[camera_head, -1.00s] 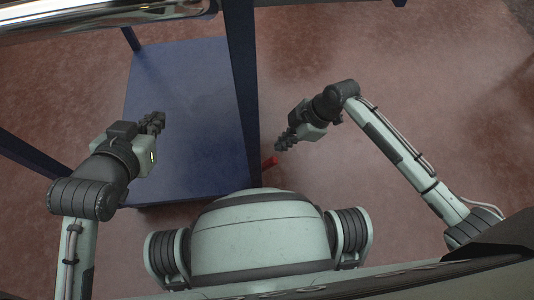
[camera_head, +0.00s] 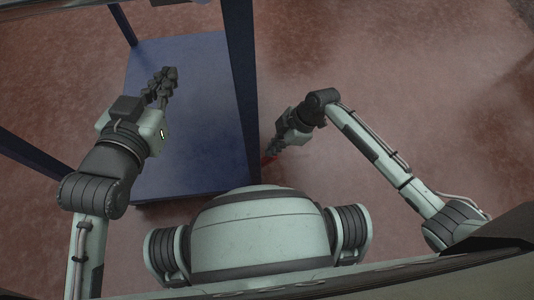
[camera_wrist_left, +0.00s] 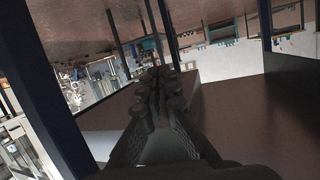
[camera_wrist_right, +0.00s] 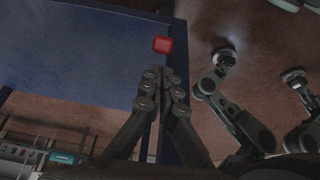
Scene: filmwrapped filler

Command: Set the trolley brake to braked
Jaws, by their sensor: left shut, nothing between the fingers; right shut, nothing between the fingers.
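The trolley has a dark blue deck (camera_head: 205,110) and blue posts, seen in the head view. A small red brake piece (camera_head: 268,159) shows low beside the deck's right edge, partly hidden by my right gripper. In the right wrist view it is a red square (camera_wrist_right: 162,45) just beyond the fingertips, at the edge of the blue deck. My right gripper (camera_head: 272,149) is shut and empty, close to the red piece; I cannot tell whether they touch. My left gripper (camera_head: 168,74) is shut and empty, above the deck.
A blue post (camera_head: 241,80) rises between my two grippers, close to my right one. Another blue bar (camera_head: 35,155) crosses at the left. The reddish floor (camera_head: 400,90) to the right of the trolley is clear.

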